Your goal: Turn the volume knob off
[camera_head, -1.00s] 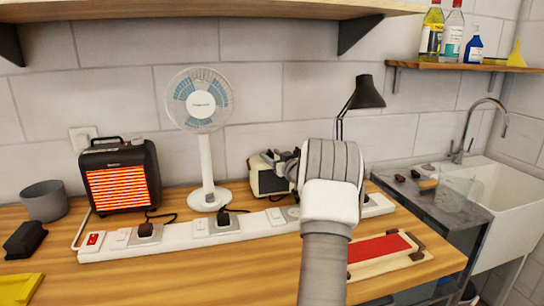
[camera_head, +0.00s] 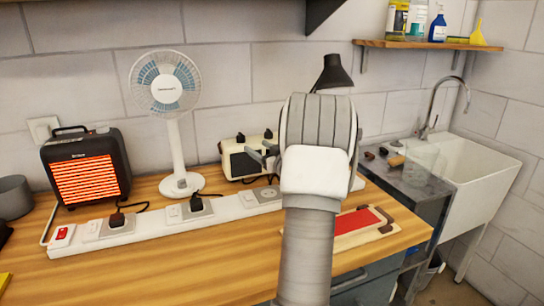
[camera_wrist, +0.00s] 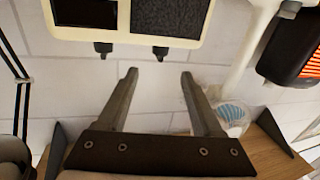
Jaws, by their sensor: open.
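A cream radio (camera_head: 232,164) with a dark front stands at the back of the bench, its right part hidden by my arm. In the wrist view the radio (camera_wrist: 140,35) appears upside down at the top, with a dark panel and a speaker grille. Two small dark knobs stick out of its top edge, one under the panel (camera_wrist: 103,50) and one under the grille (camera_wrist: 160,53). I cannot tell which is the volume knob. My gripper (camera_wrist: 160,75) is open and empty, its fingertips just short of the grille-side knob, apparently not touching. My gripper (camera_head: 260,152) also shows by the radio in the head view.
A white fan (camera_head: 174,120) and a glowing heater (camera_head: 88,168) stand left of the radio. A long power strip (camera_head: 160,227) with plugs lies in front. A black lamp (camera_head: 332,74) stands behind my arm. A sink (camera_head: 480,175) is at the right.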

